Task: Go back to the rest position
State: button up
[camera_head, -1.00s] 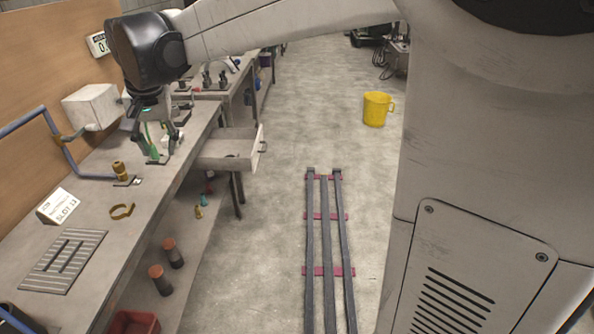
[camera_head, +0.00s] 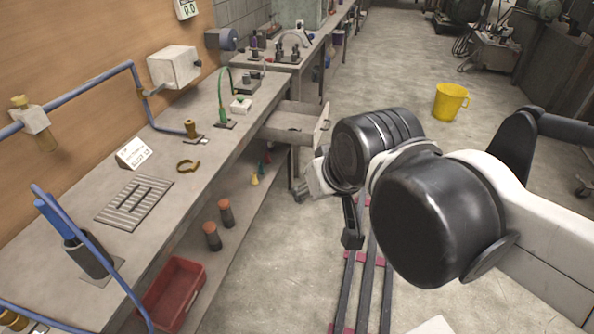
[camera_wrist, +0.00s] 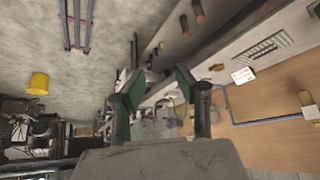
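My gripper (camera_wrist: 157,82) shows in the wrist view with its two green-and-dark fingers apart and nothing between them. In the head view my arm is folded over the floor to the right of the bench, and the wrist largely hides the gripper. It is clear of the bench (camera_head: 160,215). A green tube (camera_head: 220,90) stands upright on the bench in a small base, beside a white block (camera_head: 241,104) and a brass-coloured fitting (camera_head: 190,128).
An open drawer (camera_head: 310,122) juts from the bench close to my wrist. Dark rails (camera_head: 368,275) lie on the floor under my arm. A yellow bucket (camera_head: 450,102) stands farther back. A red bin (camera_head: 172,292) sits on the lower shelf. The floor between bench and rails is clear.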

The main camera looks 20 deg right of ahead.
jog(key=shift+s+d+f, duration=0.15)
jog(key=shift+s+f, duration=0.35)
jog(key=shift+s, duration=0.05)
dwell(1.0)
